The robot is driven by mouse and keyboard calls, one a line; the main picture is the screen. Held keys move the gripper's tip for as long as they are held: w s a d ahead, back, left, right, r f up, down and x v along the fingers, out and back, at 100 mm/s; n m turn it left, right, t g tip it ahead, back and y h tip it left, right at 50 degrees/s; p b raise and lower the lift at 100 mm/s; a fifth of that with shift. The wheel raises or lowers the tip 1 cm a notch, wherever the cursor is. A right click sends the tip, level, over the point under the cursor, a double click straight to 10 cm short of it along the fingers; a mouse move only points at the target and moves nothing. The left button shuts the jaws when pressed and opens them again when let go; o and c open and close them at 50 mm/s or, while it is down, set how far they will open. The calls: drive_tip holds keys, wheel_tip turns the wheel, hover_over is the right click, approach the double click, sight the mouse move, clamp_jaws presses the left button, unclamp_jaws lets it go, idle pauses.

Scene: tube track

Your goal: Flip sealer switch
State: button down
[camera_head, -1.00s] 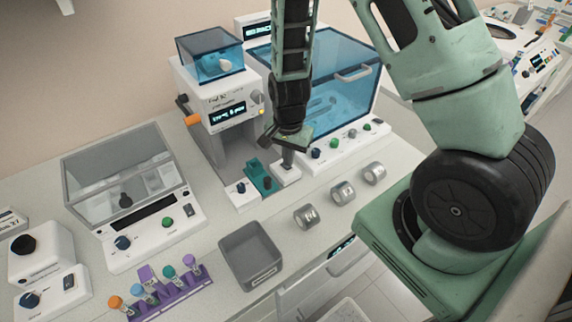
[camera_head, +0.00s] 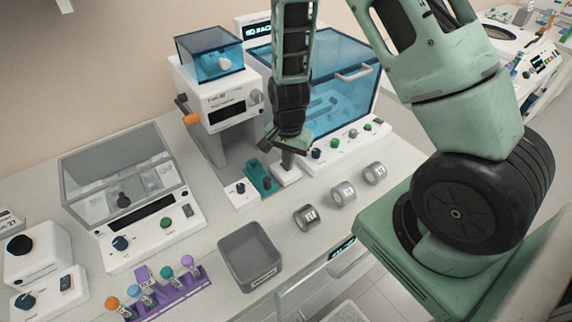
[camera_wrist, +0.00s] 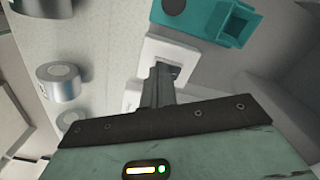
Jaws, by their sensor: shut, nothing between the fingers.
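The sealer (camera_head: 225,100) is a white machine with a blue clear top box and a dark, blank display. At its base stands a teal tube holder (camera_head: 259,177), also in the wrist view (camera_wrist: 237,25). A white switch plate (camera_head: 285,178) lies right of the holder; in the wrist view the plate (camera_wrist: 154,46) has a dark opening with the switch. My gripper (camera_head: 287,160) is shut and empty, pointing down with its fingertips (camera_wrist: 160,75) at the switch. The fingers partly hide the switch, so its position and contact are unclear.
A blue-lidded machine (camera_head: 335,90) stands behind right. A grey bin (camera_head: 250,257), a purple tube rack (camera_head: 168,294) and a clear-lidded machine (camera_head: 125,180) are on the left.

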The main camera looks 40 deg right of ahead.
drive_tip(key=shift+r+p, duration=3)
drive_tip(key=shift+r, duration=0.5)
drive_tip(key=shift+a, duration=0.2)
drive_tip(key=s+a+r+n+y+b, duration=0.1)
drive_tip(key=s+a+r+n+b, duration=0.3)
drive_tip(key=a, duration=0.3)
drive_tip(key=s+a+r+n+y+b, duration=0.1)
drive_tip(key=s+a+r+n+b, duration=0.25)
drive_tip(key=a+n, duration=0.35)
drive_tip(key=s+a+r+n+h+b, duration=0.1)
drive_tip(key=s+a+r+n+b, duration=0.1)
drive_tip(key=s+n, duration=0.6)
drive_tip(key=s+a+b, duration=0.1)
drive_tip(key=s+b, duration=0.1)
drive_tip(key=s, duration=0.2)
drive_tip(key=shift+s+a+n, duration=0.2)
drive_tip(key=shift+a+n, duration=0.2)
